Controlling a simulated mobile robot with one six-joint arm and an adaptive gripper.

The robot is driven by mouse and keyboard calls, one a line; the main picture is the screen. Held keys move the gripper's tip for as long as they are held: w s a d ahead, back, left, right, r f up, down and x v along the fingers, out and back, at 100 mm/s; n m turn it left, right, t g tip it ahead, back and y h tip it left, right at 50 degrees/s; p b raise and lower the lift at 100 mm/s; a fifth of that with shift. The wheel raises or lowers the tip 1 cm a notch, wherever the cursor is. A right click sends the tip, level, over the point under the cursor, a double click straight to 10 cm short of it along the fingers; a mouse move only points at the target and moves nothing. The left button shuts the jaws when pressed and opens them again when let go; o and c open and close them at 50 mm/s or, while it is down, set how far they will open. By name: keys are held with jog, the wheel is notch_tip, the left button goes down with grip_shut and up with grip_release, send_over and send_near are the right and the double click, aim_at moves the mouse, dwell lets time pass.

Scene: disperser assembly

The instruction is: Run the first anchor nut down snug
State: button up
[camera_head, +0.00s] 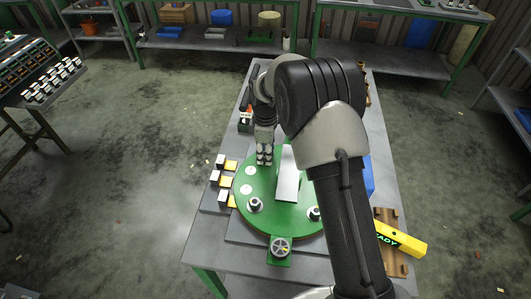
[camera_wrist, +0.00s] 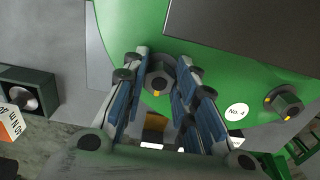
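A green round plate (camera_head: 285,222) lies on the grey bench, with anchor nuts standing around its rim. My gripper (camera_head: 264,160) points down at the plate's far left edge. In the wrist view, the blue-padded fingers of my gripper (camera_wrist: 161,72) stand on either side of a dark grey anchor nut (camera_wrist: 160,76) with a yellow mark. Whether the pads press on it is not clear. Another nut (camera_wrist: 285,103) stands apart at right, beside a "No. 4" label (camera_wrist: 236,112). In the head view, two more nuts show at the near left (camera_head: 254,205) and near right (camera_head: 314,213).
A grey block (camera_head: 288,180) rises from the plate's middle, close to my gripper. Small white-and-yellow blocks (camera_head: 222,180) line the left side. A yellow "READY" bar (camera_head: 402,239) lies at right on a brown rack.

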jog(key=c, duration=0.5)
jog(key=shift+m, duration=0.3)
jog(key=m+p, duration=0.2)
jog(key=m, duration=0.1)
jog(key=shift+r+m, duration=0.1)
jog(key=shift+m, duration=0.3)
jog(key=m+p, duration=0.1)
jog(key=m, duration=0.3)
jog(key=shift+s+a, duration=0.1)
jog(key=m+p, duration=0.1)
jog(key=m, duration=0.5)
jog(key=shift+a, duration=0.1)
jog(key=m+p, duration=0.1)
jog(key=m, duration=0.4)
jog(key=shift+a, duration=0.1)
jog(key=shift+m, duration=0.3)
